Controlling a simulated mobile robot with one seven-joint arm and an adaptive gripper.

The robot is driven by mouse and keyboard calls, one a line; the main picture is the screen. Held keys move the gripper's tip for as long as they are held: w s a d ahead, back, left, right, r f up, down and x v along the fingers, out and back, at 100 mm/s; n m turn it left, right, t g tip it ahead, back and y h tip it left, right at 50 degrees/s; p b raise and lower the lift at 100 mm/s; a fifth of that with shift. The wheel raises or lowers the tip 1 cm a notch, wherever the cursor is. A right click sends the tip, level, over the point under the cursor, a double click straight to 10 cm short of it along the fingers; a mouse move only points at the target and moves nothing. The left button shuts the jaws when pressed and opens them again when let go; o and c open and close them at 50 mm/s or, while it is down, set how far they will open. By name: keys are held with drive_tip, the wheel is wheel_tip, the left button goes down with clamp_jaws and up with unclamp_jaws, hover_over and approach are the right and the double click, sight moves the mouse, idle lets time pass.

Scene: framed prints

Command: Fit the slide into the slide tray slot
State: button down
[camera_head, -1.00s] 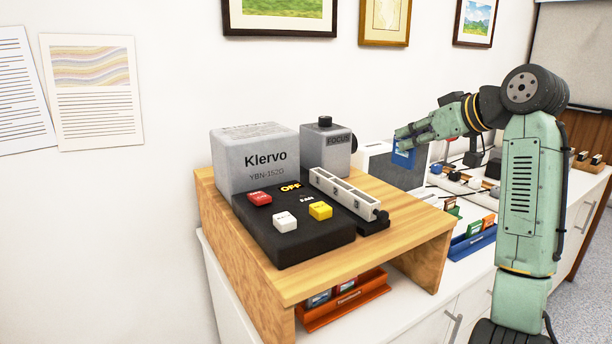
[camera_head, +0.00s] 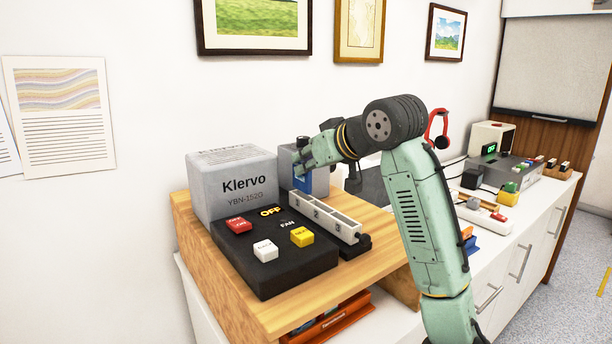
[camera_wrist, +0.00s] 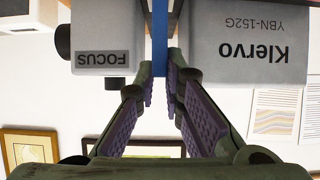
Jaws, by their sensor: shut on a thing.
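My gripper (camera_head: 303,163) is shut on a blue slide (camera_head: 303,183), above the back end of the slide tray and in front of the grey FOCUS block. The wrist view shows the slide (camera_wrist: 160,40) edge-on as a thin blue strip between my fingertips (camera_wrist: 160,82). The white slide tray (camera_head: 326,215) has several numbered slots and lies along the right side of the black control panel. The slide's lower edge appears apart from the tray, but the exact gap is hard to tell.
The grey Klervo projector (camera_head: 232,187) stands left of the slide. The black panel (camera_head: 270,277) carries red, white and yellow buttons. The wooden stand (camera_head: 375,262) has an orange tray (camera_head: 330,318) beneath it. The FOCUS block (camera_wrist: 103,55) is close beside the slide.

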sight(310, 177)
wheel_tip(310, 177, down, 3)
drive_tip(key=shift+s+f+p, duration=0.1)
drive_tip(key=shift+f+p, duration=0.1)
drive_tip(key=shift+p, duration=0.15)
drive_tip(key=shift+f, duration=0.25)
drive_tip(key=c, duration=1.7)
unclamp_jaws()
drive_tip(key=shift+r, duration=0.1)
drive_tip(key=shift+r, duration=0.1)
drive_tip(key=b+v, duration=0.2)
drive_tip(key=v, duration=0.9)
drive_tip(key=shift+s+d+r, duration=0.2)
drive_tip(key=shift+s+d, duration=0.05)
drive_tip(key=shift+d, duration=0.05)
